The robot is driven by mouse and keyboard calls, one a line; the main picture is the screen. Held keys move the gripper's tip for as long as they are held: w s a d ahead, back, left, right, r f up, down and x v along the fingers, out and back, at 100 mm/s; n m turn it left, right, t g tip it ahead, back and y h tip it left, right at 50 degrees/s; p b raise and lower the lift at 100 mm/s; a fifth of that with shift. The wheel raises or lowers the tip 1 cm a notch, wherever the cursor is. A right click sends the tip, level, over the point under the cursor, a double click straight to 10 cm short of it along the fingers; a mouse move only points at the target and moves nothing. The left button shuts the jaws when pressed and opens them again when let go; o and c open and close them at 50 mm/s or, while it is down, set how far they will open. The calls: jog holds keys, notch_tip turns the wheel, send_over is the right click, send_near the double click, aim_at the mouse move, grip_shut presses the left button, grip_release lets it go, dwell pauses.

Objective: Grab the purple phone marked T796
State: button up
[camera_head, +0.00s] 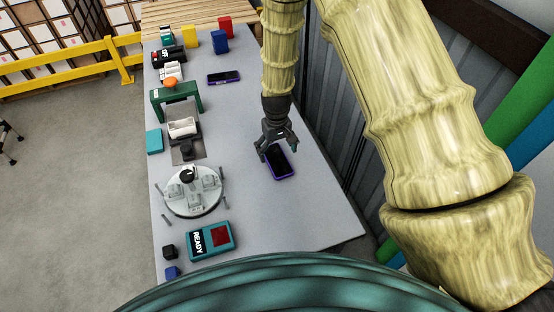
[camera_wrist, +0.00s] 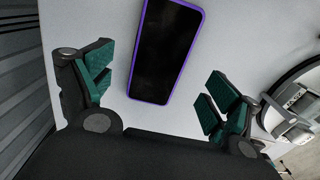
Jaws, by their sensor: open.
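A purple-edged phone with a dark screen (camera_head: 280,163) lies flat on the grey table, right of the round turntable. It also shows in the wrist view (camera_wrist: 166,50), running out of the top edge. A second purple-edged dark phone (camera_head: 224,77) lies farther back on the table. No T796 marking is readable on either phone. My gripper (camera_head: 276,152) is right over the nearer phone. In the wrist view its green-padded fingers (camera_wrist: 160,90) are spread wide, with the phone's near end ahead and between them. The gripper is open and empty; whether it touches the phone cannot be told.
The round turntable with white parts (camera_head: 193,208) stands left of the nearer phone. A teal READY box (camera_head: 211,241) is near the front. A green arch (camera_head: 177,92), a blue box (camera_head: 220,41) and a red box (camera_head: 225,25) stand farther back. A corrugated wall runs along the table's right side.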

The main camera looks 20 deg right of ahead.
aim_at(277, 159)
jog(key=shift+f+p, duration=0.7)
jog(key=shift+f, duration=1.3)
jog(key=c, duration=1.2)
